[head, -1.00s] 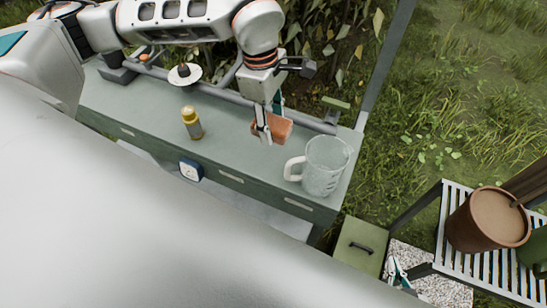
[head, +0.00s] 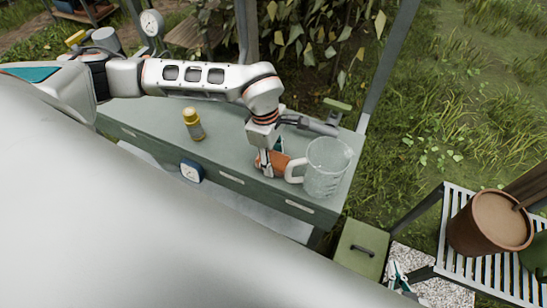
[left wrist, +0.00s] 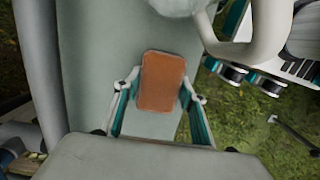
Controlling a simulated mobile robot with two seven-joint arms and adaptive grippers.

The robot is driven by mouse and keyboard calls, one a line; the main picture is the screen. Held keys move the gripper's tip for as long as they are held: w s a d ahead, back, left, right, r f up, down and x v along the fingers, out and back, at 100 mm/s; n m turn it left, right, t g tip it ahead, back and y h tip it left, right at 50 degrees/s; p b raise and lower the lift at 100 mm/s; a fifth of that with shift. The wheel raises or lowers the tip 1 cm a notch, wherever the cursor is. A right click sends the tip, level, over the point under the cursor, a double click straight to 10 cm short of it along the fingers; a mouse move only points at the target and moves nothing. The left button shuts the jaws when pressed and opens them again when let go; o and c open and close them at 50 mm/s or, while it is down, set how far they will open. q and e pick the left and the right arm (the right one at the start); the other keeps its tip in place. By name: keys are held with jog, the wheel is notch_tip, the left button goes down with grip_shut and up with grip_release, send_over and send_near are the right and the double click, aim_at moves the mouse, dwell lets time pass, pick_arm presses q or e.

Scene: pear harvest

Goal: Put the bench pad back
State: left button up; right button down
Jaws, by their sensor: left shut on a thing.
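The bench pad, a small orange-brown block (head: 280,161), is held low over the grey-green bench top (head: 225,150), just left of the clear jug's handle. I cannot tell whether it touches the bench. My left gripper (head: 266,166) reaches down from above and is shut on the pad. In the left wrist view the pad (left wrist: 161,80) sits between the two fingers of the left gripper (left wrist: 158,98). What seems to be my right gripper (head: 399,276) shows small at the bottom, over pale gravel; its jaw state is unclear.
A clear jug (head: 325,172) stands close right of the pad. A yellow-capped bottle (head: 193,125) stands to the left on the bench. A green box (head: 361,248) and a slatted stand with a brown pot (head: 489,222) are at lower right.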

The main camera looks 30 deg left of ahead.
pick_arm(q)
jog(key=shift+f, duration=0.15)
jog(key=o, duration=1)
jog(key=shift+o, duration=0.2)
notch_tip(320, 180, up, 12)
jog(key=a, duration=0.1)
jog(key=shift+a+r, duration=0.2)
jog(key=shift+s, duration=0.1)
